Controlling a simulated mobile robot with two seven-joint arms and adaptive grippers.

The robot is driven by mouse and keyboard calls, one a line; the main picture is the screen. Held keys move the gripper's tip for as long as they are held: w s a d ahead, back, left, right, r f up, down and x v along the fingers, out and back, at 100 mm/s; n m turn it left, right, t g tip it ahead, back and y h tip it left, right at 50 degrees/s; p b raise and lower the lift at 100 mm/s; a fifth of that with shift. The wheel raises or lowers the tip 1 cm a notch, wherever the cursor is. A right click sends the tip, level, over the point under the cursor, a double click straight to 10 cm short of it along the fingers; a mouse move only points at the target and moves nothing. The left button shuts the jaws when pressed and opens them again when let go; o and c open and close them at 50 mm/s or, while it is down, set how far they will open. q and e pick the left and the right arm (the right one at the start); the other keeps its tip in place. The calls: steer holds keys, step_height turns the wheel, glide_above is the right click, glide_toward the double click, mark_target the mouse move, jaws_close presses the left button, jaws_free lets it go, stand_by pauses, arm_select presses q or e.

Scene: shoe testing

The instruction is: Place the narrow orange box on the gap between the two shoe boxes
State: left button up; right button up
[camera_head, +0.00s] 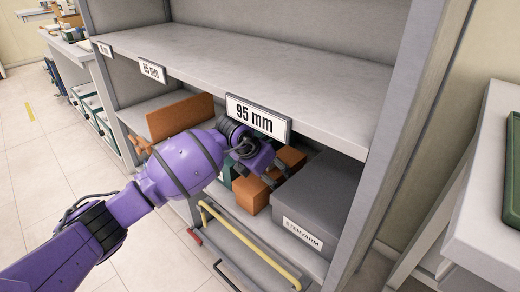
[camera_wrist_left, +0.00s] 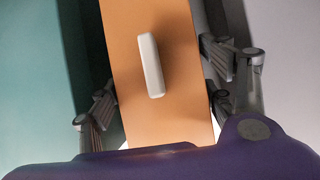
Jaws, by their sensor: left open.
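The narrow orange box (camera_head: 255,196) lies low in the shelf bay, between the grey shoe box labelled STENVARM (camera_head: 325,195) and a green box (camera_head: 226,172), which is mostly hidden by my arm. My left gripper (camera_head: 274,176) is over the orange box and hides its middle. In the left wrist view the orange box (camera_wrist_left: 172,118) carries a white bar on its face. The open fingers (camera_wrist_left: 160,98) stand on either side of it, with the green box (camera_wrist_left: 40,75) left and the grey box (camera_wrist_left: 285,70) right. I cannot tell whether the fingers touch it. My right gripper is not in view.
A shelf board (camera_head: 250,62) with a 95 mm sign (camera_head: 257,117) hangs close above my left gripper. The shelf's right upright (camera_head: 405,150) stands beside the grey box. A yellow rail (camera_head: 250,245) runs along the front. A brown panel (camera_head: 180,114) stands at left.

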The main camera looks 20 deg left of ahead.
mark_target(241, 191)
arm_select(q)
steer(key=s+a+p, duration=0.1)
steer(key=s, duration=0.2)
steer(key=s+a, duration=0.1)
steer(key=s, duration=0.2)
steer(key=s+a+p, duration=0.1)
steer(key=s, duration=0.2)
steer(key=shift+s+a+p, duration=0.35)
steer(key=shift+s+a, duration=0.25)
steer(key=shift+s, duration=0.5)
steer(key=shift+s, duration=0.1)
